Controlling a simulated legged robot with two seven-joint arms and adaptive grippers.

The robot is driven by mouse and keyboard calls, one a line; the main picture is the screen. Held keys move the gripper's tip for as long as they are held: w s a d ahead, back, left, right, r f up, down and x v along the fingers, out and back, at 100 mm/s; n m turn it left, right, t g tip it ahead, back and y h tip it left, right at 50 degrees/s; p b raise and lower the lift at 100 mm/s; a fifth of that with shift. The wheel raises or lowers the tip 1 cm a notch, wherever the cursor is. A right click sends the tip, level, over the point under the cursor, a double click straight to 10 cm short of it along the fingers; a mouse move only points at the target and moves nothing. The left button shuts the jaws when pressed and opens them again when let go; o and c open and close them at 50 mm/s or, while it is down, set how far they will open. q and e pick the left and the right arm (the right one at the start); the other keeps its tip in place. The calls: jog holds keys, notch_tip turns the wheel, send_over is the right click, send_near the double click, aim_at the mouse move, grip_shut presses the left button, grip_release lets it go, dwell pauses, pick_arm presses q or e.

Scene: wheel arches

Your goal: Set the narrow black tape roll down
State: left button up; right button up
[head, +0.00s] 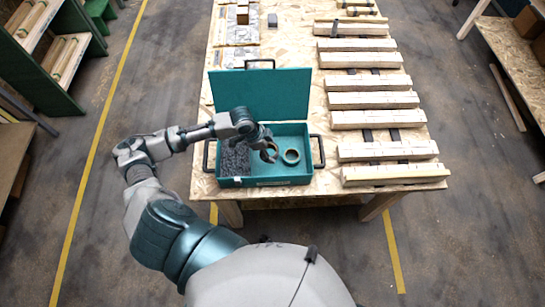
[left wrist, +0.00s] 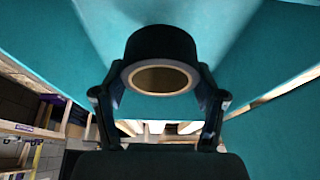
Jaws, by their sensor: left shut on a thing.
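The narrow black tape roll (left wrist: 160,47) is between the fingers of my left gripper (left wrist: 158,82) in the left wrist view, with its tan cardboard core facing the camera. In the head view my left gripper (head: 268,146) is at the open teal toolbox (head: 282,180), over its middle, with the held roll (head: 268,156) at its fingertips. Whether the roll touches the box floor cannot be told. My right gripper is not in view.
Another tape roll (head: 291,156) lies in the toolbox just right of the held one. Dark grey foam (head: 235,160) fills the box's left part. The raised lid (head: 262,92) stands behind. Wooden slats (head: 375,101) lie on the table to the right.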

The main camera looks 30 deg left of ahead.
pick_arm(q)
jog(key=shift+f, duration=0.95)
jog(key=f, duration=0.3)
jog(key=shift+a+f, duration=0.2)
jog(key=shift+a, duration=0.2)
jog(key=shift+a+f, duration=0.1)
jog(key=shift+f, duration=0.05)
jog(key=o, duration=0.9)
jog(key=shift+o, duration=1.2)
jog(key=shift+d, duration=0.2)
jog(key=shift+w+d, duration=0.1)
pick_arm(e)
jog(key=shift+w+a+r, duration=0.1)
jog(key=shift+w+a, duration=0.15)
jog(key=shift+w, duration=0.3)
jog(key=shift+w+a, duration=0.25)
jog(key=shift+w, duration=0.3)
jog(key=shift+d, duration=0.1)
